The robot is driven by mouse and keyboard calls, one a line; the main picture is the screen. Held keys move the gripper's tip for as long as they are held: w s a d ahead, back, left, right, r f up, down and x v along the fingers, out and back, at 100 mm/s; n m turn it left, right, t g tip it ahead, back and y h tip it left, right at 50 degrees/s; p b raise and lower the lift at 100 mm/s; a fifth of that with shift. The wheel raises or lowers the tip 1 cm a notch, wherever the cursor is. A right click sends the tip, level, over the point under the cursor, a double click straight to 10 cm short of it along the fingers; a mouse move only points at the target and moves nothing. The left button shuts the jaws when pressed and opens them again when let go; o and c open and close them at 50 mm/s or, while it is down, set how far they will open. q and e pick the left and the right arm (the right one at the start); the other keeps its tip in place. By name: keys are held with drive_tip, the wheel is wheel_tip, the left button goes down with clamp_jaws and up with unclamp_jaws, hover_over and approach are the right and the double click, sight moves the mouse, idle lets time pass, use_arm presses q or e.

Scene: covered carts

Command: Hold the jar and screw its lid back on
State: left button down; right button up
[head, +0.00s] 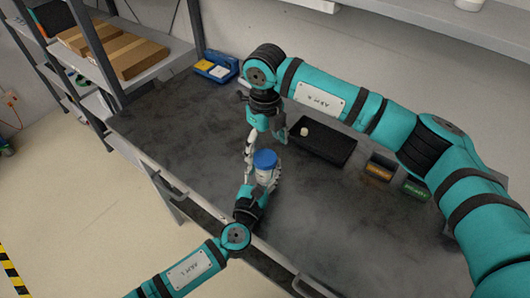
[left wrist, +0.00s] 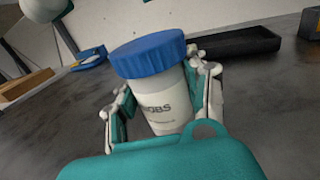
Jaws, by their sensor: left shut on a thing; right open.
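A white jar (head: 265,177) stands roughly upright in my left gripper (head: 262,178), over the front part of the dark worktop. The left wrist view shows the jar's lettered white body (left wrist: 165,105) between the two fingers. The blue lid (head: 264,159) sits on the jar's mouth, and it also shows in the left wrist view (left wrist: 148,54). I cannot tell how tightly it is threaded. My right gripper (head: 266,142) is open and points down just above and behind the lid, with nothing visible in it. Whether its fingers touch the lid is unclear.
A black tray (head: 335,156) with a small pale round piece (head: 304,131) on it lies to the right. An orange-labelled bin (head: 379,169) and a green-labelled bin (head: 416,190) stand beyond it. A blue tray (head: 216,66) is at the back left. The worktop's left part is clear.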

wheel_tip(320, 180, up, 8)
idle(0.4)
use_arm(q)
drive_tip(key=c, duration=0.6)
unclamp_jaws()
drive_tip(key=v, duration=1.2)
